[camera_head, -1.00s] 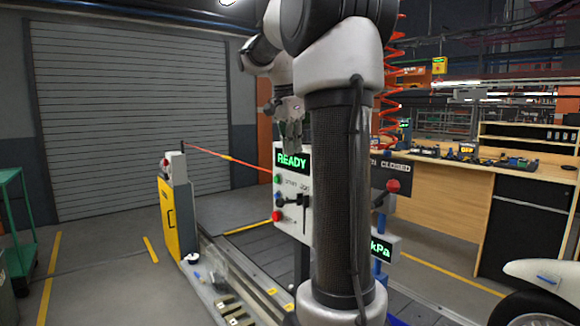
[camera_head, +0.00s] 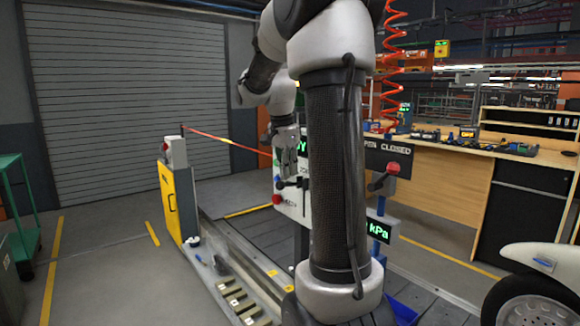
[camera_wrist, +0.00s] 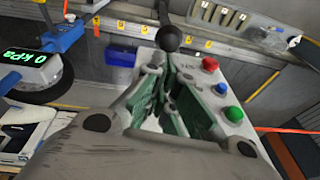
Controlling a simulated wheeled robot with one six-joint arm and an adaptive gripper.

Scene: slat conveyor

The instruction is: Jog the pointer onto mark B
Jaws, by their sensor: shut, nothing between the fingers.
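My gripper (camera_head: 289,170) is shut and empty, in front of the white control panel (camera_head: 290,211) in the head view. In the wrist view its fingers (camera_wrist: 168,88) point at a black ball knob (camera_wrist: 168,39) just past the tips; I cannot tell whether they touch. The panel top (camera_wrist: 196,79) carries a red button (camera_wrist: 209,63), a blue button (camera_wrist: 221,88) and a green button (camera_wrist: 233,113). In the head view a black lever (camera_head: 291,184) shows below my gripper. Several yellow tags (camera_wrist: 144,29) line a rail in the wrist view; their letters and the pointer cannot be made out.
A yellow cabinet (camera_head: 178,204) stands left by the conveyor. A wheeled vehicle (camera_head: 529,287) is at lower right. Floor at left is mostly open.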

